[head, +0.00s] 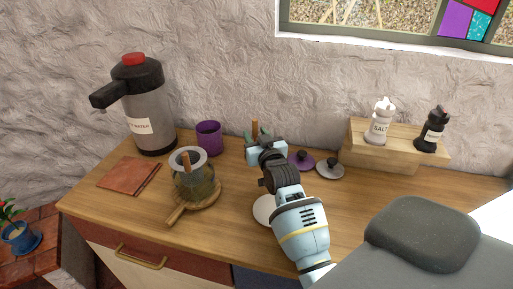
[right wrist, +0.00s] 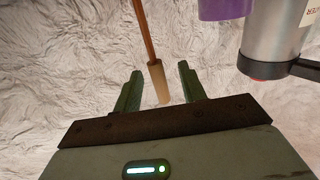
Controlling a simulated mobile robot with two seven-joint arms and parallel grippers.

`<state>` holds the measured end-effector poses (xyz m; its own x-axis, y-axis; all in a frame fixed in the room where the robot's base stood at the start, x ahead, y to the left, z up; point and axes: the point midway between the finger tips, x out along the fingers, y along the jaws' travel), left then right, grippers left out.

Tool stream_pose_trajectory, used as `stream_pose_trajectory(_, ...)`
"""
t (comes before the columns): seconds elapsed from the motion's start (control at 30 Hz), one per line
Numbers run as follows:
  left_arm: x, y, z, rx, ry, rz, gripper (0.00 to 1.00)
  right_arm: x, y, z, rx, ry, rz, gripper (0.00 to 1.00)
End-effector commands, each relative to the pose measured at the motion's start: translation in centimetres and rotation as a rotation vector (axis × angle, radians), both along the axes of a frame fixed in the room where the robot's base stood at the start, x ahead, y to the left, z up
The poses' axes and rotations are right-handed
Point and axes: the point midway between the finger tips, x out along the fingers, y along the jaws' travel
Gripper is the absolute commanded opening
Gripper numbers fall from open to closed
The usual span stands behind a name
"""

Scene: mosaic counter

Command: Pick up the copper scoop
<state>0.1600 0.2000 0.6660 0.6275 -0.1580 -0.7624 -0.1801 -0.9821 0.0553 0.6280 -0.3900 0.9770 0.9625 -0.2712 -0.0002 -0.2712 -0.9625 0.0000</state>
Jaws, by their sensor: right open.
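The copper scoop (right wrist: 148,55) shows in the right wrist view as a thin copper-brown shaft ending in a pale tan handle tip. The tip lies between the two green fingers of my right gripper (right wrist: 160,82), which is open, with a gap on both sides. In the head view a short brown piece, likely the scoop's handle (head: 254,128), sticks up at the fingers of my right gripper (head: 257,139). The scoop's lower end is hidden behind the gripper in the head view and out of the wrist view. My left gripper is not in view.
On the wooden counter (head: 235,180) stand a hot-water flask (head: 150,105), a purple cup (head: 208,137) and a jar (head: 194,184) on a round board. A purple lid (head: 300,161), a grey lid (head: 330,169) and a shaker rack (head: 360,154) are at right. The rough wall is close behind.

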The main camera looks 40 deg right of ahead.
Motion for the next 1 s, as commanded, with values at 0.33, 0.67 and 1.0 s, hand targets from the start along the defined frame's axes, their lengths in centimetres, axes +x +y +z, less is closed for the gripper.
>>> stream_pose_trajectory(0.33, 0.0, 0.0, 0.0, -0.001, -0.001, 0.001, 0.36, 3.5, -1.3, 0.1, 0.0, -0.001, 0.0, 0.41)
stream_pose_trajectory(0.67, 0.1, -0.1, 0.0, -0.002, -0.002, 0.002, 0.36, 3.7, -1.3, 0.1, -0.001, -0.002, -0.001, 0.36)
stream_pose_trajectory(1.0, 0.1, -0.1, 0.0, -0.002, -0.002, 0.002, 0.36, 3.7, -1.3, 0.2, -0.001, -0.003, -0.001, 0.0)
